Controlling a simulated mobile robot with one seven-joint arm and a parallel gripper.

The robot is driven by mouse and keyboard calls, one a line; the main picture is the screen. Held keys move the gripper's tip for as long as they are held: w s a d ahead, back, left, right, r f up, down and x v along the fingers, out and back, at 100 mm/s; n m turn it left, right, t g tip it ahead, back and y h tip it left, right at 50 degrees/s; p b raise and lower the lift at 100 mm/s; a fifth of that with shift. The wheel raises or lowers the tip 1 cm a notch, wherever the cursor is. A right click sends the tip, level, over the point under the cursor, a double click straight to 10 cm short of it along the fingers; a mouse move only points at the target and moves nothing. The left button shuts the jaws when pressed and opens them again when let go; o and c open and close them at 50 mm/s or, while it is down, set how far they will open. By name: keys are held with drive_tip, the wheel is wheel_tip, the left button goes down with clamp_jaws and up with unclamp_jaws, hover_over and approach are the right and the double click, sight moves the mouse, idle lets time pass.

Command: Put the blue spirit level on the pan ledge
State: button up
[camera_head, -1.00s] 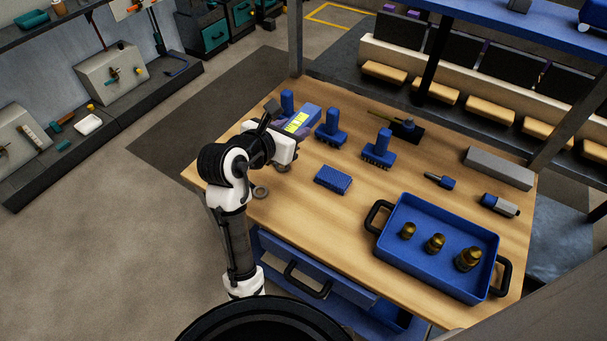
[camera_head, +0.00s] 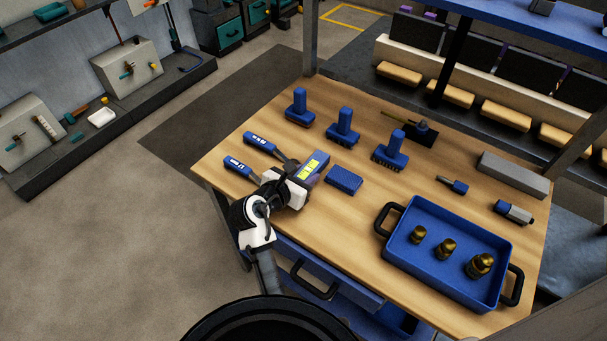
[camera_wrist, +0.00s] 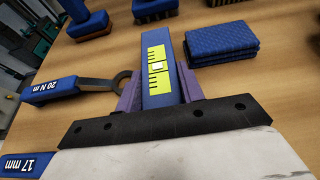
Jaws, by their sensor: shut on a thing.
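The blue spirit level (camera_head: 322,158), with a yellow-green scale label, is held in my gripper (camera_head: 303,177) at the left front part of the wooden workbench (camera_head: 330,215). In the wrist view the level (camera_wrist: 150,98) stands between my purple fingers (camera_wrist: 158,90), which are shut on it; its far end points away from me. I cannot tell from the head view how high it is above the bench top. No ledge is clearly marked as the pan ledge; a dark ledge (camera_head: 150,103) runs along the left wall, and a row of tan blocks (camera_head: 450,93) lies beyond the bench.
A folded blue cloth (camera_head: 344,180) lies just right of the level. Two blue-handled wrenches (camera_head: 262,144) lie left of it. Several blue brushes (camera_head: 343,128) stand behind. A blue tray (camera_head: 440,277) with brass weights is at the right front. Open floor (camera_head: 110,235) lies left of the bench.

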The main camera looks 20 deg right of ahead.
drive_tip(key=o, duration=1.1)
drive_tip(key=shift+r, duration=0.1)
drive_tip(key=b+v, duration=0.1)
drive_tip(key=v, duration=1.1)
drive_tip(key=shift+r, duration=0.1)
